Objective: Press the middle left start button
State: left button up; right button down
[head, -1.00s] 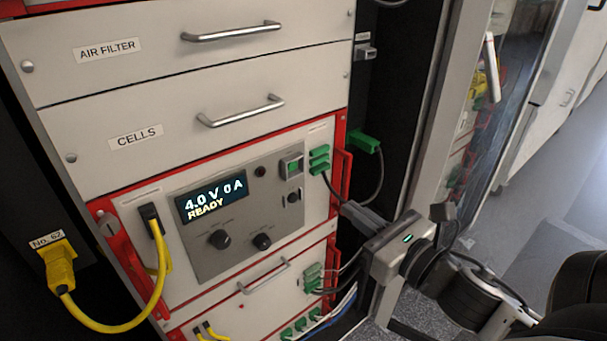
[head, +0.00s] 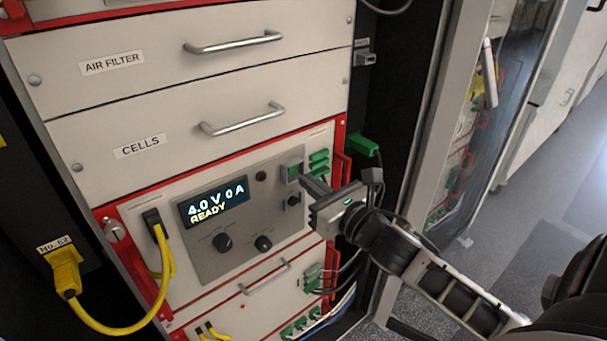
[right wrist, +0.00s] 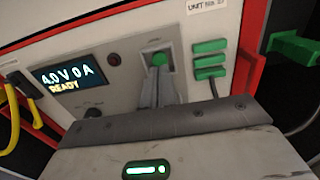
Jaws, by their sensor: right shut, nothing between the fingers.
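The green start button (head: 293,169) sits on the grey control panel (head: 215,262) of the red-framed unit. It also shows in the right wrist view (right wrist: 159,59), just beyond my fingertips. My right gripper (head: 304,179) is shut and empty, its tips at the lower edge of the button. The tips partly cover the button's lower surround, and I cannot tell whether they touch it. The display (head: 213,202) reads 4.0 V, 0 A, READY. My left gripper is not in view.
Green connectors (head: 319,162) sit right of the button, beside a red handle (head: 341,170). A green plug (head: 363,145) with a dark cable is farther right. Two black knobs (head: 222,242) are below the display. A yellow cable (head: 160,285) hangs left. The open glass door (head: 465,150) stands right.

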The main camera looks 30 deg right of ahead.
aim_at(293, 168)
jog(key=shift+w+a, duration=0.1)
jog(key=shift+w, duration=1.25)
jog(key=shift+w+r+p, duration=0.15)
jog(key=shift+w+p, duration=0.15)
jog(key=shift+w, duration=0.25)
jog(key=shift+w+r, duration=0.1)
